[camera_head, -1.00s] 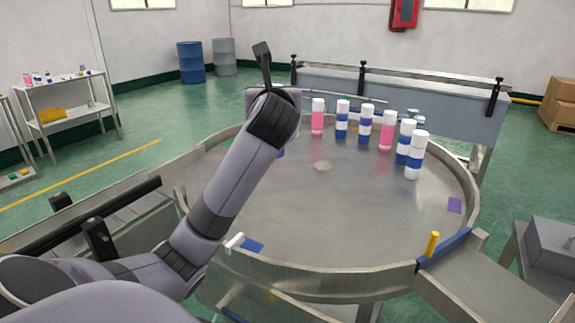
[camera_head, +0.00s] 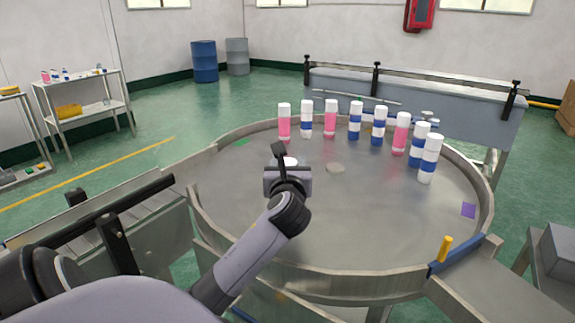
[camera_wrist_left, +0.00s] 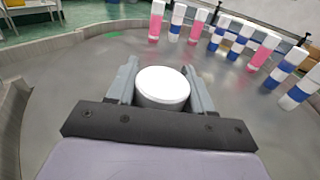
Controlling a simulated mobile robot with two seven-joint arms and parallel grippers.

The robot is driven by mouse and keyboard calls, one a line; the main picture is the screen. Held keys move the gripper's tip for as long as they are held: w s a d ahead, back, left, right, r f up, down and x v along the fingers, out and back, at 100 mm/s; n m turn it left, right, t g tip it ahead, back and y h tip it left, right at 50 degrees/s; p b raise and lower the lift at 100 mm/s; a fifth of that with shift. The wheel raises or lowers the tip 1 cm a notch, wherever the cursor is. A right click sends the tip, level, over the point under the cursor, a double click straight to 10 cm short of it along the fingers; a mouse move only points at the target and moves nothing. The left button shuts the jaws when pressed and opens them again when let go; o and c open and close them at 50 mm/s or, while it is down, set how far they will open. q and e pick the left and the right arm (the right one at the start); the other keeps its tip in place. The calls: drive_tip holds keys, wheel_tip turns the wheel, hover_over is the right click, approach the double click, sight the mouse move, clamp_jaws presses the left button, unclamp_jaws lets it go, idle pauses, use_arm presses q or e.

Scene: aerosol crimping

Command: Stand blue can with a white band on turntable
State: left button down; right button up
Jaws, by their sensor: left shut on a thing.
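My left gripper (camera_head: 287,172) is over the left-middle part of the round metal turntable (camera_head: 390,225). It is shut on a can with a white round top (camera_wrist_left: 162,84), which sits between the two fingers in the left wrist view. A bit of that white top also shows behind the gripper in the head view (camera_head: 288,161). The can's body is hidden, so its colours and whether its base touches the turntable cannot be told. Several blue-and-white cans (camera_head: 378,127) and pink cans with white tops (camera_head: 284,123) stand upright in a curved row toward the back. My right gripper is not in view.
A raised metal rim (camera_head: 330,282) runs around the turntable. A yellow post (camera_head: 445,249) and a blue strip stand at its front right edge. A conveyor (camera_head: 440,112) lies behind. The middle and right front of the turntable are clear, with a purple patch (camera_head: 468,210) at right.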

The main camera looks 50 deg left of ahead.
use_arm(q)
drive_tip(key=shift+f, duration=0.1)
drive_tip(key=shift+c, duration=2.2)
unclamp_jaws()
drive_tip(key=v, duration=1.2)
drive_tip(key=shift+b, duration=0.4)
drive_tip(key=shift+d, duration=0.1)
